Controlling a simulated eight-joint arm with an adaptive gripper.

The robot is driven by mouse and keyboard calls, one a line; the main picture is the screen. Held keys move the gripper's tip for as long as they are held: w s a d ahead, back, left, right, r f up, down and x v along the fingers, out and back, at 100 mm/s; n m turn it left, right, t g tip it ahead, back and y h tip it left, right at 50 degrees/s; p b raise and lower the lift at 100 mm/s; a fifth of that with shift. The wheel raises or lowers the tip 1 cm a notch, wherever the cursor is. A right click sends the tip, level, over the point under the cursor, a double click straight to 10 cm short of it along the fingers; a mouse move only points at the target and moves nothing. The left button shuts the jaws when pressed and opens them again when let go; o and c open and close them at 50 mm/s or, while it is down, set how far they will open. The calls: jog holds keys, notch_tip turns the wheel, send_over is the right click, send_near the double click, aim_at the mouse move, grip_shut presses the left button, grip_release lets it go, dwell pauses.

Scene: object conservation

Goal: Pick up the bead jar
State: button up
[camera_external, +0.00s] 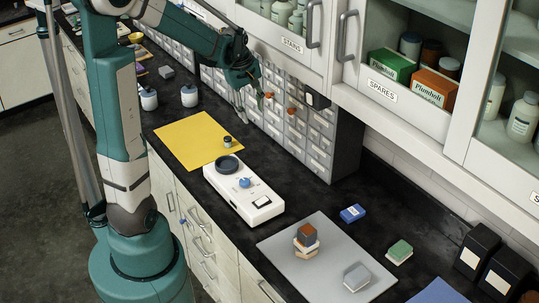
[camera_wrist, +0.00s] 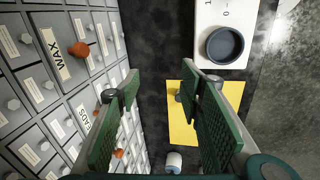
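A small jar with a dark lid (camera_external: 227,141) stands upright on the yellow mat (camera_external: 190,143), near the mat's right corner in the external view. It is the likeliest bead jar, but I cannot read a label. In the wrist view, the right finger largely hides that part of the mat (camera_wrist: 182,130). My gripper (camera_external: 252,102) is open and empty, pointing down in front of the drawer cabinet, above the counter and apart from the jar. In the wrist view, its green fingers (camera_wrist: 155,90) are spread wide, with dark counter between them.
The drawer cabinet (camera_external: 318,150), with orange knobs, stands close beside my gripper. A grey mat (camera_external: 285,247) with stacked blocks (camera_external: 306,236) lies in front.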

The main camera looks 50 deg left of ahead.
jog(key=a+f+n+g, duration=0.1)
jog(key=a+f+n, duration=0.3)
jog(key=a+f, duration=0.4)
jog(key=n+h, duration=0.1)
jog(key=n, duration=0.3)
send_over(228, 138)
jog(key=shift+g, duration=0.3)
jog(key=f, duration=0.6)
jog(key=shift+s+a+f, duration=0.3)
jog(key=shift+a+f, duration=0.1)
jog(key=shift+f, duration=0.1)
jog(key=shift+d+f, duration=0.15)
jog(key=shift+f, duration=1.05)
jog(key=shift+f, duration=0.1)
jog(key=shift+w+d+f, duration=0.1)
jog(key=shift+w+f, duration=0.05)
jog(key=shift+f, duration=1.1)
jog(key=shift+w+d+f, duration=0.1)
jog(key=shift+f, duration=1.15)
jog(key=shift+c, duration=0.7)
jog(key=c, duration=0.9)
